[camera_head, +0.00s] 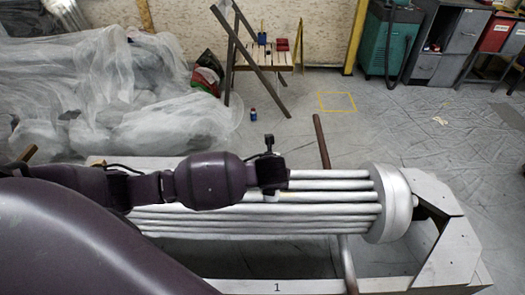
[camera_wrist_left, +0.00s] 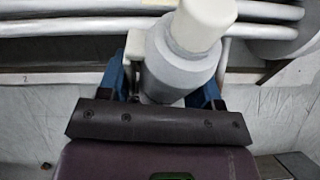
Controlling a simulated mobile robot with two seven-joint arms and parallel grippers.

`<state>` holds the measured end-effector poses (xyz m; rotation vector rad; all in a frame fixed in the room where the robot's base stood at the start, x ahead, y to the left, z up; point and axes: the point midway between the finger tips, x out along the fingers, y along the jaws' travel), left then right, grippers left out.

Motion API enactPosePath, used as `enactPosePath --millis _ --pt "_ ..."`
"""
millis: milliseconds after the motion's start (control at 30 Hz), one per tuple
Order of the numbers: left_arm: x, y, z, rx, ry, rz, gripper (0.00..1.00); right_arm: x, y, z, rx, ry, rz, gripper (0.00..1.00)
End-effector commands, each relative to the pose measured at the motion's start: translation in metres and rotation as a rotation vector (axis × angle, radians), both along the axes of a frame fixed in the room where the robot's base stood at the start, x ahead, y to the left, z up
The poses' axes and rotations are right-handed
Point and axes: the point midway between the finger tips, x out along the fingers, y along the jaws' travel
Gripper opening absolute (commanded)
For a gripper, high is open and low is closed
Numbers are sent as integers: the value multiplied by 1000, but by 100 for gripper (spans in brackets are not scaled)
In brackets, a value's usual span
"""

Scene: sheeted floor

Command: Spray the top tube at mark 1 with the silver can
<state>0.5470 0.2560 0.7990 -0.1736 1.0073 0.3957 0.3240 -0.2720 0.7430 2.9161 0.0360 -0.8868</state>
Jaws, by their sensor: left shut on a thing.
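My left gripper (camera_head: 272,182) is over the bundle of silver tubes in the head view. In the left wrist view its blue fingers (camera_wrist_left: 165,80) are shut on the silver can (camera_wrist_left: 175,65), which has a white top (camera_wrist_left: 203,22). The can is mostly hidden behind the gripper in the head view. The top tube (camera_head: 330,174) runs along the far side of the bundle, partly covered by my arm. Mark 1 (camera_head: 277,287) is on the near pale beam. A mark 2 (camera_wrist_left: 305,78) shows in the left wrist view. My right gripper is out of view.
The tubes end in a round silver flange (camera_head: 390,205) on a pale frame (camera_head: 450,235). A brown rod (camera_head: 322,140) crosses beneath the bundle. Plastic-wrapped piles (camera_head: 100,90) lie back left. A small blue-and-red bottle (camera_head: 253,114) stands on open floor.

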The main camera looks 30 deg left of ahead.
Motion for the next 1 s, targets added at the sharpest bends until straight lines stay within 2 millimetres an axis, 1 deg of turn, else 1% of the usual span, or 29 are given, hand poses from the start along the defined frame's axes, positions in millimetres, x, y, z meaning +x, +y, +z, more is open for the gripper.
enactPosePath --millis 33,200,333,500,667,800,1000 --pt "6 6 -6 -17 50 47 50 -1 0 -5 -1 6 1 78" --pt "17 22 -19 -110 221 214 50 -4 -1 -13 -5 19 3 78" --pt "25 34 -24 -200 339 343 50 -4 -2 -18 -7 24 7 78" --pt "37 50 -26 -346 475 518 50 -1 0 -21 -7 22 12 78" --pt "51 65 -18 -505 576 679 50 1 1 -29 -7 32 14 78" --pt "63 75 -6 -633 626 794 50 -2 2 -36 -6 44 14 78" --pt "75 82 12 -739 654 882 50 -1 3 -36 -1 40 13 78"
